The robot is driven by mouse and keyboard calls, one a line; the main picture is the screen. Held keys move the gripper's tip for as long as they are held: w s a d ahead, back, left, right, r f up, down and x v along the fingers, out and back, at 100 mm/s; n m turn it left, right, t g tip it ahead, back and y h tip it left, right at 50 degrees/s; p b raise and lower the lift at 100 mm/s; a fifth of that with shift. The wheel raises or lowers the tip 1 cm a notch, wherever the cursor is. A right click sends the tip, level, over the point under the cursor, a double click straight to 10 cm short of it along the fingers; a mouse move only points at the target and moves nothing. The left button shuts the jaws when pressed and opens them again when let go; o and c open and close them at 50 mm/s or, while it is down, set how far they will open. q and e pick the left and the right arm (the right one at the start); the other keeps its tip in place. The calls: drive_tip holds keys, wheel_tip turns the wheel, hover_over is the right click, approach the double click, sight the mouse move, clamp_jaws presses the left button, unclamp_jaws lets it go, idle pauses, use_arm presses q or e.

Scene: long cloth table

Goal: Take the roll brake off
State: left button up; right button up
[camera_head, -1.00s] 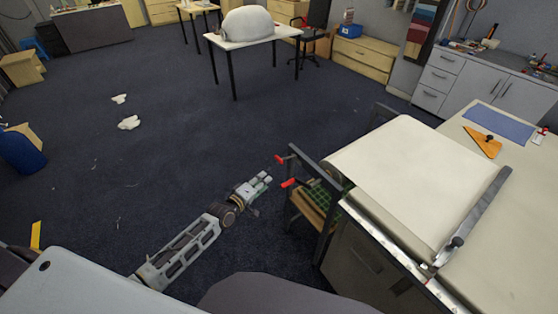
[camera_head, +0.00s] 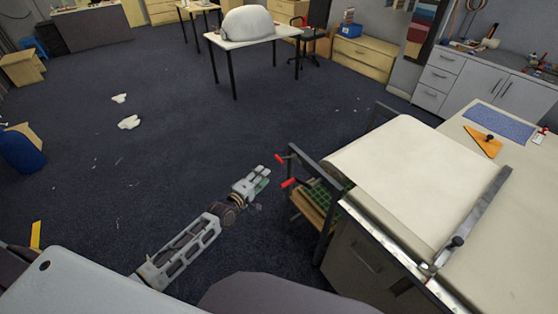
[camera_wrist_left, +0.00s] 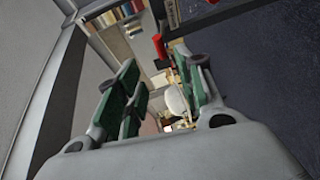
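Two red-handled levers stick out from the dark roll frame at the end of the cloth table, an upper red handle (camera_head: 280,159) and a lower red handle (camera_head: 289,183). I cannot tell which one is the brake. My left gripper (camera_head: 263,176) is just left of them, apart from both. In the left wrist view its green-padded fingers (camera_wrist_left: 166,80) are spread and empty, with a red handle (camera_wrist_left: 158,46) beyond them. Cream cloth (camera_head: 405,165) runs from the roll (camera_head: 334,172) onto the table. My right gripper is not in view.
The dark frame (camera_head: 325,220) stands close to the right of my gripper. A metal cutting bar (camera_head: 478,215) crosses the cloth. An orange tool (camera_head: 484,141) lies on the table (camera_head: 520,230). The carpet (camera_head: 150,180) to the left is mostly clear.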

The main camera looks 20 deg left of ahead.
use_arm(q)
drive_tip(key=b, duration=0.3)
approach(279, 158)
drive_tip(key=shift+w+f, duration=0.65)
drive_tip(key=shift+w, duration=0.45)
drive_tip(key=b+x, duration=0.1)
drive_tip(key=x, duration=0.1)
drive_tip(key=b+x, duration=0.2)
drive_tip(key=x, duration=0.1)
drive_tip(key=b+x, duration=0.2)
drive_tip(key=shift+w+d, duration=0.2)
drive_tip(key=shift+d, duration=0.15)
drive_tip(key=shift+w+b, duration=0.15)
drive_tip(key=shift+b, duration=0.2)
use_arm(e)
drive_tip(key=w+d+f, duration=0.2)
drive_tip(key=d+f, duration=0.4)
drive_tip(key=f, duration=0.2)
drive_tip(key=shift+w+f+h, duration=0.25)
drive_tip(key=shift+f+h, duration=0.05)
use_arm(q)
drive_tip(key=shift+c, duration=0.2)
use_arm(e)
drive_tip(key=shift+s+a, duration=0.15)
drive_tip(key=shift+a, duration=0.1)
use_arm(q)
clamp_jaws()
